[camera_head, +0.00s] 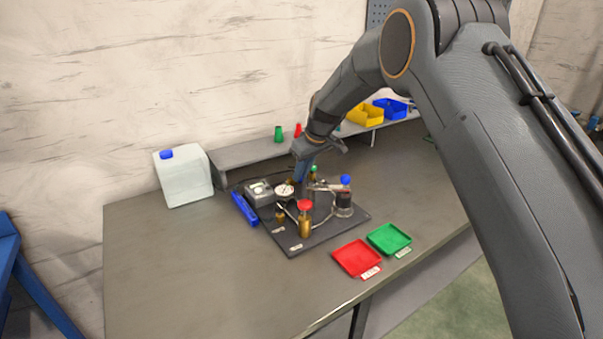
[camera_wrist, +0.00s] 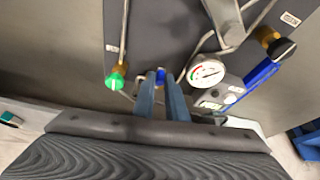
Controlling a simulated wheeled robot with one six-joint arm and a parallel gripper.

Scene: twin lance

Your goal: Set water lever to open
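A dark board (camera_head: 330,233) on the table carries valves and piping. My gripper (camera_head: 301,177) points down over its back edge, behind the pressure gauge (camera_head: 284,190). In the wrist view my two blue-grey fingers (camera_wrist: 161,82) are a little apart, with a small bright blue handle (camera_wrist: 162,75) at or between their tips. It is probably the water lever; its label and setting do not show. Whether the fingers touch it is unclear. A green knob (camera_wrist: 115,80) is left of the fingers and the gauge (camera_wrist: 207,70) is close on their right. In the head view my gripper hides the blue handle.
A red-topped valve (camera_head: 305,206) and a blue-topped cylinder (camera_head: 344,182) stand on the board. A red tray (camera_head: 356,258) and a green tray (camera_head: 389,239) lie in front. A white jug (camera_head: 183,180) stands at the left. The table's front left is clear.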

